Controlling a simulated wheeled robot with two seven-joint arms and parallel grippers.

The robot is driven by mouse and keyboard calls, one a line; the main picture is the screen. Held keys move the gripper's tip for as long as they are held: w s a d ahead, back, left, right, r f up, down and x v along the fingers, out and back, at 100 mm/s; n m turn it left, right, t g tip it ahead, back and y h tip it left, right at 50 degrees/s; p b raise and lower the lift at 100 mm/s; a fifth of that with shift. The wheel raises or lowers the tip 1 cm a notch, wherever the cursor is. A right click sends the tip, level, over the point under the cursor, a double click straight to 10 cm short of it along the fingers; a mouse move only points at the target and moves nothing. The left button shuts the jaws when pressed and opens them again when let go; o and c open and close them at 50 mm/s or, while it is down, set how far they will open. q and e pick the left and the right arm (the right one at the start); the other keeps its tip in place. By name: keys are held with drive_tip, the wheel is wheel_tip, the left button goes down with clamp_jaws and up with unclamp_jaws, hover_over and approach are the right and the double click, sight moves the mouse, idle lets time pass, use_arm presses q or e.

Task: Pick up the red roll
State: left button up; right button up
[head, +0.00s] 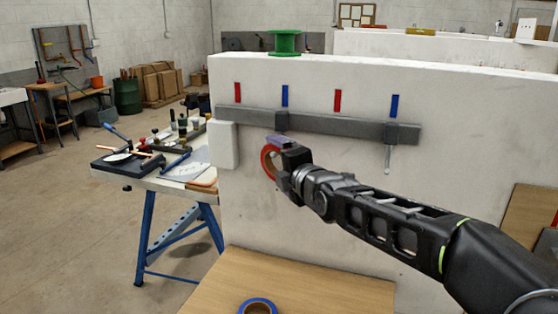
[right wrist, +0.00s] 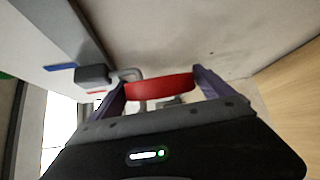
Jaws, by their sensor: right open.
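The red roll (head: 267,163) is a red ring, upright against the white wall face below the grey rail, partly hidden by my right gripper (head: 277,148). In the right wrist view the red roll (right wrist: 160,87) shows as a curved band between the two purple fingers of my right gripper (right wrist: 158,80). The jaws are open, with a finger at each side of the band. A grey hook (right wrist: 130,74) shows just behind the roll; I cannot tell whether the roll hangs on it. My left gripper is out of view.
The grey rail (head: 345,125) has an empty hook (head: 388,160) at right, with red and blue marks above. A blue roll (head: 244,306) lies on the wooden top (head: 330,285) below. A green spool (head: 286,42) stands on the wall. A cluttered tool table (head: 170,186) stands at left.

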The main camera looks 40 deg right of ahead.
drive_tip(key=x, duration=0.3)
idle(0.5)
drive_tip(key=c, duration=1.2)
drive_tip(key=shift+o, duration=0.2)
drive_tip(key=shift+r, duration=0.1)
drive_tip(key=shift+r+p, duration=0.1)
drive_tip(key=shift+p, duration=0.2)
